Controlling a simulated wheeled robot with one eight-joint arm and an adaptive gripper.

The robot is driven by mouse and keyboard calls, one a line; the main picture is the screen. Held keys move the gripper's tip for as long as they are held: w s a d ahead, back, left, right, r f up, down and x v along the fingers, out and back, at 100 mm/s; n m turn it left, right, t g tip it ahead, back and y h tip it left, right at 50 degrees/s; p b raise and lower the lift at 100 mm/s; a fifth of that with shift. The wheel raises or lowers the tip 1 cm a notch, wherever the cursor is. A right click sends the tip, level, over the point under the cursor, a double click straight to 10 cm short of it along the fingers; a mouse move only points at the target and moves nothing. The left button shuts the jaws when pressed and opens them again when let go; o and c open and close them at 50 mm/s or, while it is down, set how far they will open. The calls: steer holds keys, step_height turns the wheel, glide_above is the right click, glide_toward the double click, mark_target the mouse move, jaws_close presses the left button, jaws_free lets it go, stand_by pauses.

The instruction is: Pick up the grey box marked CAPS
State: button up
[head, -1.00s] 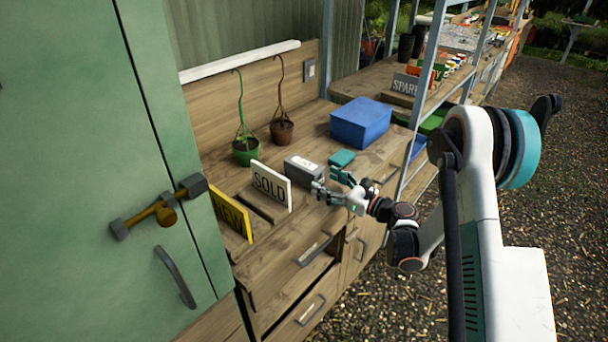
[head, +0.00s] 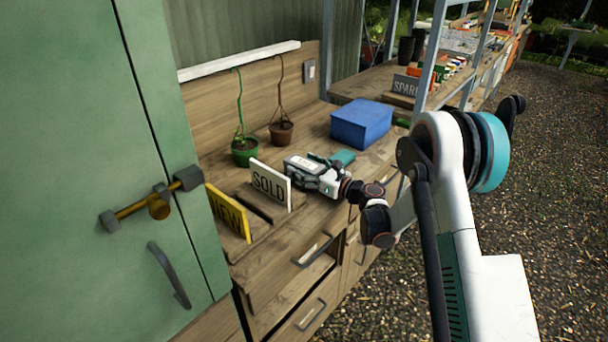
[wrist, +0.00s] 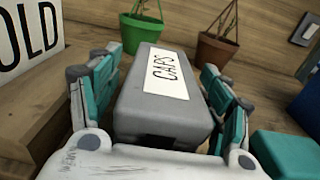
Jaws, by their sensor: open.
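The grey box (wrist: 165,118) marked CAPS sits on the wooden bench, its white label facing up in the wrist view. In the head view the box (head: 298,162) is partly hidden by my gripper (head: 308,170). In the wrist view my gripper (wrist: 160,100) is open, with one teal-padded finger on each side of the box. A narrow gap shows on the left side; the right finger is very close to the box, and I cannot tell whether it touches.
A SOLD sign (head: 270,184) and a yellow NEW sign (head: 229,214) stand left of the box. Green (head: 245,151) and brown (head: 281,131) hanging pots are behind. A teal block (head: 342,157) and a blue box (head: 361,124) are to the right. A drawer below is partly open.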

steer(key=c, duration=1.3)
steer(key=shift+c, duration=0.2)
